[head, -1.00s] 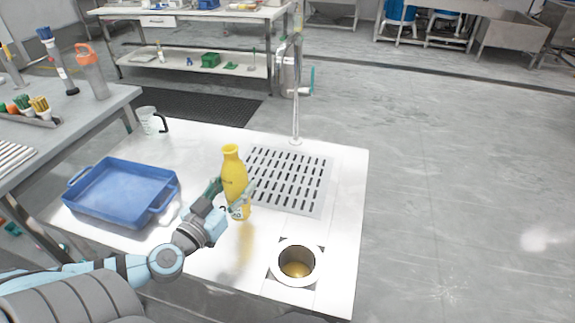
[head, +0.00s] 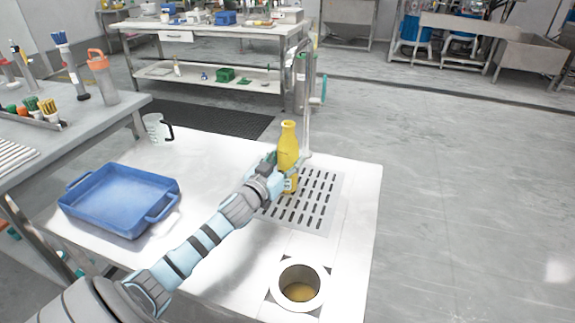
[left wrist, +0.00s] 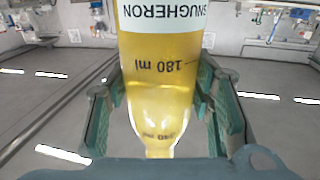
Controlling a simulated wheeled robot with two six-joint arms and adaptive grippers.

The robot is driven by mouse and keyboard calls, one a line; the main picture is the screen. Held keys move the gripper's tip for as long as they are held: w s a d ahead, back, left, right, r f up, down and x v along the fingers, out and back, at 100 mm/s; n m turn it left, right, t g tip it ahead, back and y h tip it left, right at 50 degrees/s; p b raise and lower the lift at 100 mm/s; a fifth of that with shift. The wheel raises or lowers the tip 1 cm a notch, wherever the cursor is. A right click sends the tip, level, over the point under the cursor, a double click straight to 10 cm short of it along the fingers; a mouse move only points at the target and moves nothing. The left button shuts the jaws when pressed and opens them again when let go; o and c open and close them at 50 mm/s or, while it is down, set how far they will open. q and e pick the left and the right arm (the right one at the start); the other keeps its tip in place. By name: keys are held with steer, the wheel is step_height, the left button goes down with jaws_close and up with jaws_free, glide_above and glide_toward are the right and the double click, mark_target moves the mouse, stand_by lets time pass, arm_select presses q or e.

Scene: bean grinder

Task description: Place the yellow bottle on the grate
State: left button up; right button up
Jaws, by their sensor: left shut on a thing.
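The yellow bottle (head: 288,146) is upright in my left gripper (head: 284,176), over the back left part of the grate (head: 318,206). I cannot tell whether its base touches the grate. In the left wrist view the bottle (left wrist: 160,65) shows as a clear body with yellow liquid and a pale label, between the two green fingers of the left gripper (left wrist: 158,98). The fingers are shut on it. The gripper hides part of the bottle's lower body and part of the grate in the head view. My right gripper is not in view.
A faucet pipe (head: 308,110) rises at the grate's back edge, close behind the bottle. A blue tray (head: 118,202) and a clear jug (head: 155,128) stand to the left on the white table.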

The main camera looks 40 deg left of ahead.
arm_select(q)
steer(key=o, duration=1.4)
steer(key=shift+f, duration=0.35)
steer(key=shift+s, duration=0.1)
steer(key=s+d, duration=0.1)
steer(key=s, duration=1)
steer(key=shift+s+d, duration=0.35)
steer(key=shift+d, duration=0.05)
